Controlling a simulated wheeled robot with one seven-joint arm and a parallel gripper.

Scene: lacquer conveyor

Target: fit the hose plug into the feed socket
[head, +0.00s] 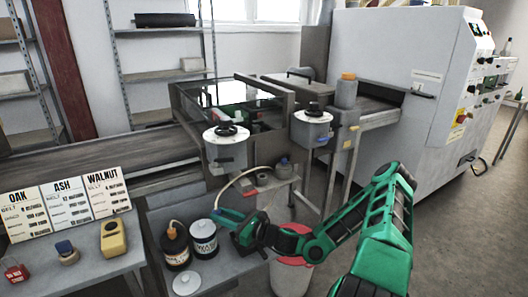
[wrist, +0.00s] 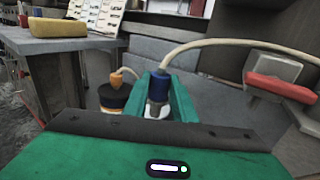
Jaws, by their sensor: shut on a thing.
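The hose plug is a blue cylinder (wrist: 158,88) with a pale hose (wrist: 210,44) rising from its top. In the wrist view it sits upright between the green fingers of my gripper (wrist: 160,100), which is shut on it. In the head view my gripper (head: 232,217) is beside the white tin (head: 203,240), and its fingers hide most of the plug. The hose (head: 232,181) arcs up and right towards the machine. I cannot clearly pick out the feed socket in either view.
A dark bottle with an orange cap (head: 175,245) stands left of the white tin. A red block on a grey piece (wrist: 280,88) is at the right in the wrist view. Two lidded pots (head: 225,145) (head: 311,128) hang on the conveyor machine. A red-rimmed bin (head: 291,275) stands below my arm.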

